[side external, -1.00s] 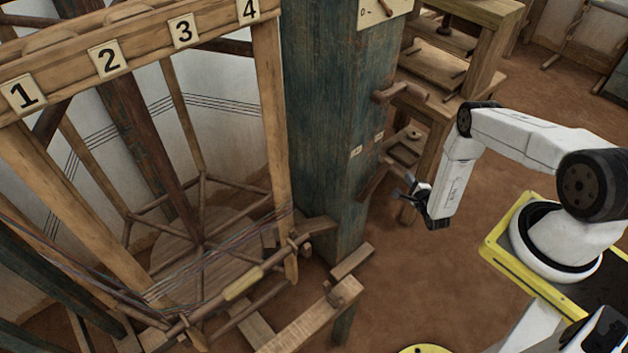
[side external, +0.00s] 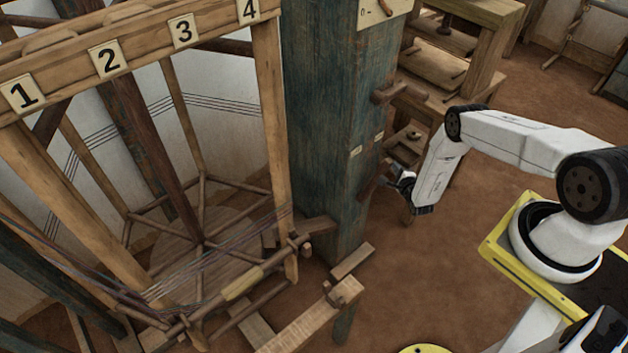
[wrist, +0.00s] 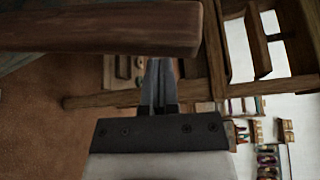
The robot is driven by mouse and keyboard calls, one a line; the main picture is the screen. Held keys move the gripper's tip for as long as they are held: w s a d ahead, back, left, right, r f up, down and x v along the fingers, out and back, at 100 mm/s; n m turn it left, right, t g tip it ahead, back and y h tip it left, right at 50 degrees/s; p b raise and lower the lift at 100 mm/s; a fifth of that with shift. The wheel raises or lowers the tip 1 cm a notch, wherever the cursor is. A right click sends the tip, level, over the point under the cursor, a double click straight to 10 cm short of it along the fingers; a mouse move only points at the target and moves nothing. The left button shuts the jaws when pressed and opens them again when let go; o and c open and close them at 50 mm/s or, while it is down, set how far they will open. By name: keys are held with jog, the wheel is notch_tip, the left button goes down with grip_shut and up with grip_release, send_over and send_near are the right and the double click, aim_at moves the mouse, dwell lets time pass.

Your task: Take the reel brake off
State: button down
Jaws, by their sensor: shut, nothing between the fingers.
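A dark wooden lever (side external: 370,187), which looks like the reel brake, sticks out low on the right face of the blue-green post (side external: 322,110). My gripper (side external: 391,181) is right beside the lever's outer end, and it hides part of that end. In the wrist view, a thick brown wooden bar (wrist: 100,28), probably this lever, crosses the top left. My gripper (wrist: 158,64) is shut and empty, with its fingertips close to the bar's lower edge. I cannot tell whether they touch. Two small pale labels (side external: 356,152) are on the post above the lever.
Another wooden peg (side external: 388,94) sticks out higher on the post. A wooden frame with numbered plates (side external: 109,60) and stretched threads fills the left. Wooden shelving (side external: 455,80) stands behind my arm. The brown floor (side external: 430,285) below my gripper is clear.

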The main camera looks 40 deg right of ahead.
jog(key=shift+w+a+r, duration=0.1)
jog(key=shift+a+r, duration=0.1)
jog(key=shift+a, duration=0.55)
jog(key=shift+a+r, duration=0.2)
jog(key=shift+a, duration=0.25)
jog(key=shift+a+n, duration=0.1)
jog(key=shift+n, duration=0.2)
jog(key=a+n+t+h, duration=0.1)
jog(key=a+n, duration=0.1)
jog(key=a, duration=0.7)
jog(key=shift+r+n+t, duration=0.3)
jog(key=shift+n, duration=0.1)
jog(key=shift+a, duration=0.1)
